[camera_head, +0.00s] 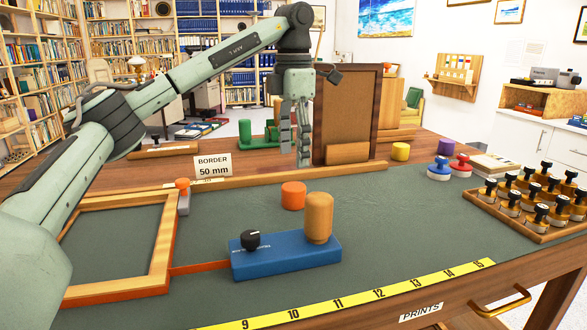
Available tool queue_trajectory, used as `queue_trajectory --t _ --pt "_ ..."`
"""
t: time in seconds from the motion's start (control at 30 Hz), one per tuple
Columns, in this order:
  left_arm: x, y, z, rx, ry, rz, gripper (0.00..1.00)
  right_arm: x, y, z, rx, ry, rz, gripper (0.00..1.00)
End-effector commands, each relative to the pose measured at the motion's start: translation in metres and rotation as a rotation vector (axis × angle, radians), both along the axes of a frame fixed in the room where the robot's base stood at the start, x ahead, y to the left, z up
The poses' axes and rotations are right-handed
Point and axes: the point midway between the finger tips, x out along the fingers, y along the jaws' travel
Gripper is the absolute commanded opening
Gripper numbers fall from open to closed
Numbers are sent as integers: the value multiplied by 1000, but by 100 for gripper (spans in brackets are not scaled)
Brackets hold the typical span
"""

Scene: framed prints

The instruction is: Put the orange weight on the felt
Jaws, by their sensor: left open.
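A short orange cylinder (293,196), which looks like the orange weight, stands upright on the dark grey-green felt-like surface (385,220) covering the table. It is behind a blue block. My left gripper (303,160) hangs with its fingers pointing down, above and beyond the orange cylinder, in front of a brown upright panel. It is open, with nothing seen between its fingers, and apart from the cylinder. My right gripper is not in view.
A blue block (285,255) with a wooden peg (319,218) and black knob stands in front. A wooden frame (162,245) lies left. A brown panel (346,110) rises behind the gripper. A tray (528,229) of black-knobbed pieces is right. The centre-right surface is clear.

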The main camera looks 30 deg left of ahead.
Motion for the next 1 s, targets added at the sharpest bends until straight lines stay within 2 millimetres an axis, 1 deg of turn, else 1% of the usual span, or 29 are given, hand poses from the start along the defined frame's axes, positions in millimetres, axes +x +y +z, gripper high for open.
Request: queue_trajectory --t 0.03,0.1,0.2,0.37,1.0 --pt "0 0 13 1 -2 0 63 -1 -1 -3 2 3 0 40" --pt "0 0 21 1 -1 0 63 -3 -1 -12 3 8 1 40" --pt "0 0 28 0 0 0 63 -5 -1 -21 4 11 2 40" --pt "0 0 30 0 1 0 63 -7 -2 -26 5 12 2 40" --pt "0 0 30 0 1 0 63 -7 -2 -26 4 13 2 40"
